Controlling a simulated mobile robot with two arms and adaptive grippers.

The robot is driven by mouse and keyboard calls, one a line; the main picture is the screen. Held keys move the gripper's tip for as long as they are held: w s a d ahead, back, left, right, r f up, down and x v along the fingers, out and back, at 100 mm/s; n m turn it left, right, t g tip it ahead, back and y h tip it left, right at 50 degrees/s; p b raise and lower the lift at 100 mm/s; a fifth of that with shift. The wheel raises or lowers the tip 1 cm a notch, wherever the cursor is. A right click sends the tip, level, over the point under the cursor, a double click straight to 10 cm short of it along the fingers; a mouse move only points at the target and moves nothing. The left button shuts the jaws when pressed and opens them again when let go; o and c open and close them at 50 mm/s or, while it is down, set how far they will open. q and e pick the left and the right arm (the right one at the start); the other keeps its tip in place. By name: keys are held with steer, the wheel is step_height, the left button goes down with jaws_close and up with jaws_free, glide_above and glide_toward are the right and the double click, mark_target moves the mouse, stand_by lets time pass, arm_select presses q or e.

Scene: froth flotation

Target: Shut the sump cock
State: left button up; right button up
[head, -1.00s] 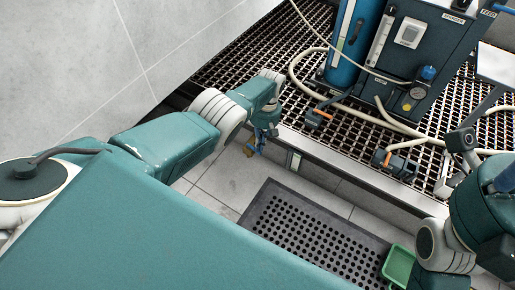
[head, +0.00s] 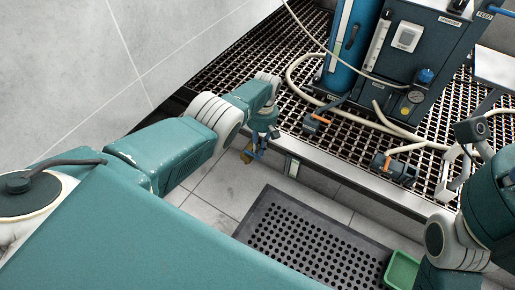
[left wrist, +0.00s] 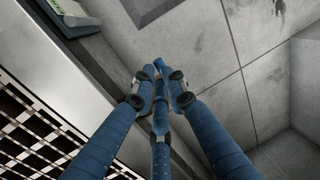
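My left gripper (head: 256,152) hangs just outside the front edge of the grated deck, fingers pointing down. A small brass-coloured piece (head: 247,157), which looks like the sump cock, shows right at its fingertips. In the left wrist view, the blue fingers (left wrist: 160,82) converge with their tips close together. A small brownish bit shows between them; most of it is hidden, so I cannot tell whether they grip it or which way its lever lies. My right arm (head: 490,215) is at the right; its fingers are not clear.
The grated deck (head: 235,85) carries a blue column (head: 347,45), a dark control cabinet (head: 418,60), hoses and two orange-handled fittings (head: 318,121) (head: 393,168). A label plate (head: 293,167) is on the deck's front edge. A perforated black mat (head: 300,235) and green tray (head: 402,270) lie below.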

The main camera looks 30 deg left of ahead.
arm_select(q)
steer(key=shift+o, duration=1.1)
steer(key=shift+s+f, duration=0.25)
steer(key=shift+f, duration=0.15)
steer(key=shift+r, duration=0.1)
steer(key=shift+w, duration=0.15)
step_height(320, 180, up, 12)
steer(key=w, duration=0.2)
steer(key=shift+w, duration=0.15)
steer(key=shift+d, duration=0.1)
